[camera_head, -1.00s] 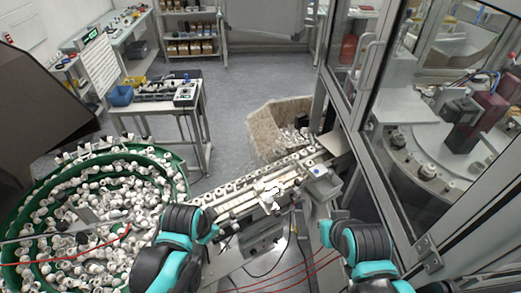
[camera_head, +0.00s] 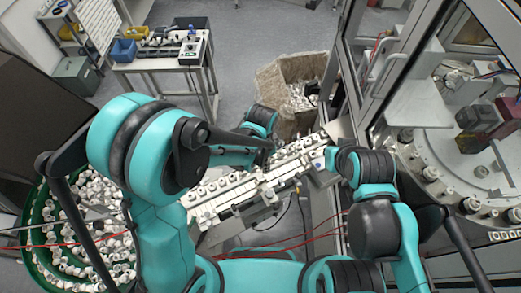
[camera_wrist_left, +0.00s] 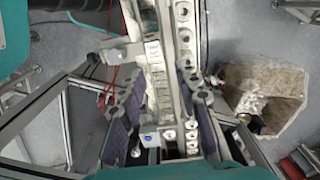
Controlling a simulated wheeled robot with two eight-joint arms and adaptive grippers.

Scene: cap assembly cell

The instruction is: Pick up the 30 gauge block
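I cannot pick out a block marked 30 in either view; no marking is readable. My left gripper (camera_head: 268,143) is over the feed track, and its fingertips are partly hidden by its own arm in the head view. In the left wrist view the left gripper (camera_wrist_left: 166,118) shows two dark pads spread apart, on either side of the end of the track (camera_wrist_left: 183,60). No object is clearly held between them. My right gripper (camera_head: 332,160) is near the right end of the track, mostly hidden behind its wrist, so its fingers cannot be read.
The feed track (camera_head: 235,190) carries a row of white caps. A green-rimmed bowl (camera_head: 36,215) of caps stands at the left. A cardboard box (camera_head: 290,75) stands beyond the track. A side table (camera_head: 150,66) holds bins and a control box. A framed machine (camera_head: 400,60) closes the right side.

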